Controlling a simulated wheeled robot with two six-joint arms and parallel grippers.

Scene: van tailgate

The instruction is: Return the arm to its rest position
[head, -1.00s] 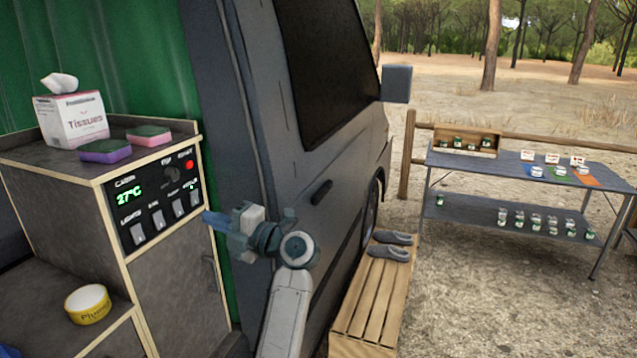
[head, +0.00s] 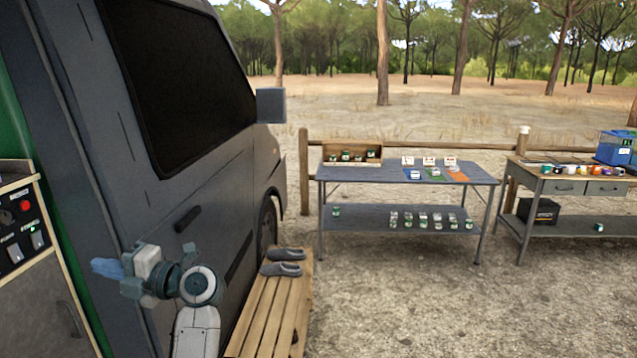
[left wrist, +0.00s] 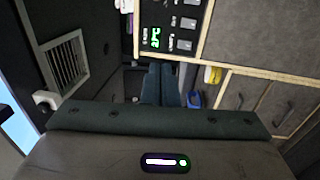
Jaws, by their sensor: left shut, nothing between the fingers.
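My left gripper (head: 104,267) is at the lower left of the head view, in front of the dark van side (head: 100,150). Its blue fingers point left, toward the cabinet with the control panel (head: 18,225). In the left wrist view the two fingers (left wrist: 160,85) lie side by side, shut and empty. Beyond them in that view is the control panel (left wrist: 172,28) with its switches and green display. The gripper appears to touch nothing. My right gripper is in neither view.
A wooden slatted bench (head: 262,318) with grey slippers (head: 283,262) stands beside the van. Two tables stand further off, one with jars and cards (head: 340,172), one with drawers (head: 565,187). The gravel between is clear. A wall vent (left wrist: 68,63) shows in the wrist view.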

